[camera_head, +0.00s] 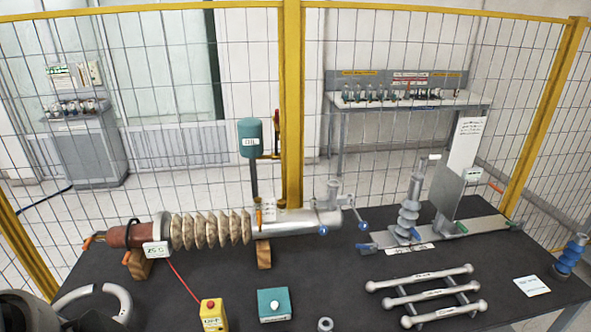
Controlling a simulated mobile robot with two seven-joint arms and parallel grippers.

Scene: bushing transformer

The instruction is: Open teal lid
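A teal box-like piece (273,304) with a white knob on top and a white label on its front sits near the front edge of the dark table, left of centre. Its top looks closed; whether the teal part is a separate lid cannot be made out. A teal cylinder (250,138) with a white label stands on a dark post behind the bushing. Neither of my grippers can be made out. Dark and pale curved parts at the lower left corner may be my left arm, with no fingertips showing.
A yellow box with a red button (212,314) stands left of the teal box. A small metal ring (325,324) lies to its right. The long ribbed bushing (210,230) lies behind on wooden blocks. A rack of grey rods (425,295) is at right. Yellow-framed mesh fencing closes the back.

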